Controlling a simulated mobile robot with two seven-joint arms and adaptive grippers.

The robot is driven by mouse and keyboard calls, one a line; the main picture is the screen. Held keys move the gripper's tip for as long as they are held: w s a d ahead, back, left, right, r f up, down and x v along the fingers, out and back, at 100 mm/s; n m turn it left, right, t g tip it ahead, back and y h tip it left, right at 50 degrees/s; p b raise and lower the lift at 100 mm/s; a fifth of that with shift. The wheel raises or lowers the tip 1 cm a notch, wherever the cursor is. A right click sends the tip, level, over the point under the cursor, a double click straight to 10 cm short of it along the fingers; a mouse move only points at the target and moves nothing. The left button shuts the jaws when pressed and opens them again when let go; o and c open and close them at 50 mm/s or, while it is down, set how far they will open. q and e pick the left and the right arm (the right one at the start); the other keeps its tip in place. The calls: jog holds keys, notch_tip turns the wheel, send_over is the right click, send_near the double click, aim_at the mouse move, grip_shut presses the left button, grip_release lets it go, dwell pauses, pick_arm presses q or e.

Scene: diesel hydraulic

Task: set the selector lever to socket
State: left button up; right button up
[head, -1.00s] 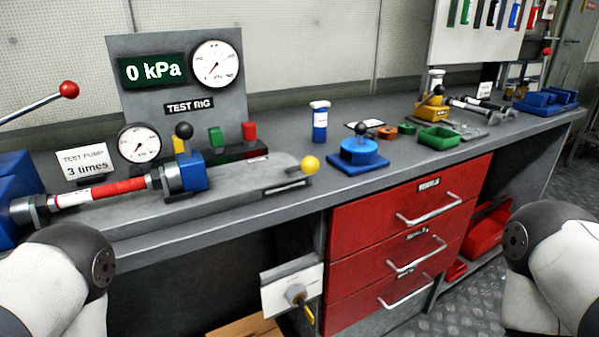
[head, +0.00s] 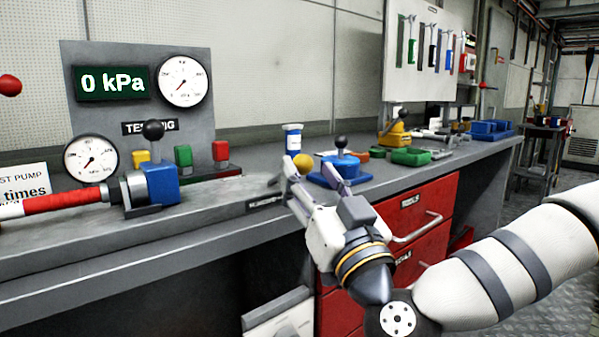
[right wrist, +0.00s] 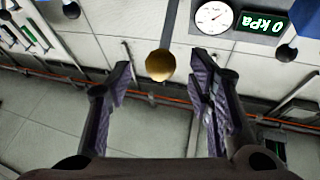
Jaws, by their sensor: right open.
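A lever with a yellow ball knob (head: 302,163) stands at the right end of the grey test rig bed (head: 215,190); I take it as the selector lever. Its shaft and slot are mostly hidden behind my gripper in the head view. My right gripper (head: 312,172) is open and reaches up to the knob from the front. In the right wrist view the yellow knob (right wrist: 160,65) lies between the spread fingers (right wrist: 164,78), a little beyond the tips, with no visible contact. The label on the bed's front edge (head: 265,201) is too small to read. My left gripper is out of view.
A blue base with a black-knobbed lever (head: 341,162) and a blue-and-white bottle (head: 293,138) stand close behind the gripper. A blue block with a black knob (head: 160,180) sits on the rig. The display (head: 112,83) reads 0 kPa. Red drawers (head: 420,210) are below.

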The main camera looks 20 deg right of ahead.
aim_at(306, 171)
jog(key=x, duration=0.3)
jog(key=shift+w+a, duration=0.1)
jog(key=shift+w, duration=0.2)
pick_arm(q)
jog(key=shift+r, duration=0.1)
